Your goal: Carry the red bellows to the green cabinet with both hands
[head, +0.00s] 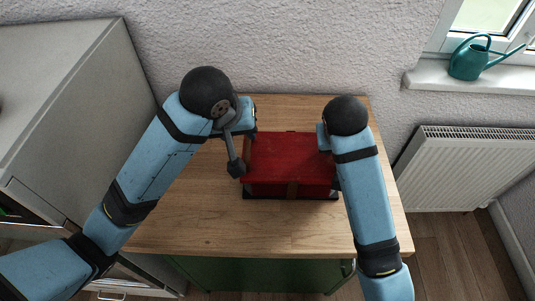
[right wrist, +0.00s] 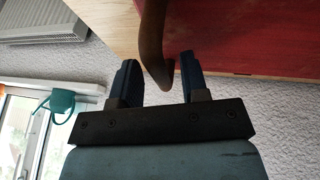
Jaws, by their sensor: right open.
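The red bellows (head: 288,158) sits on the wooden top of the green cabinet (head: 255,274). It appears to rest flat there. My left gripper (head: 237,168) is at the left side of the bellows; its fingers are too hidden to tell whether they are open or shut. My right arm covers the right side of the bellows, hiding most of that gripper in the head view. In the right wrist view my right gripper (right wrist: 158,68) is open, with a brown curved handle (right wrist: 153,40) between its fingers. The red side of the bellows (right wrist: 250,35) shows beside it.
A grey cabinet (head: 70,110) stands at the left. The rough wall is close behind the wooden top. A white radiator (head: 465,165) is at the right, below a sill with a teal watering can (head: 470,62). The front left of the wooden top (head: 190,220) is clear.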

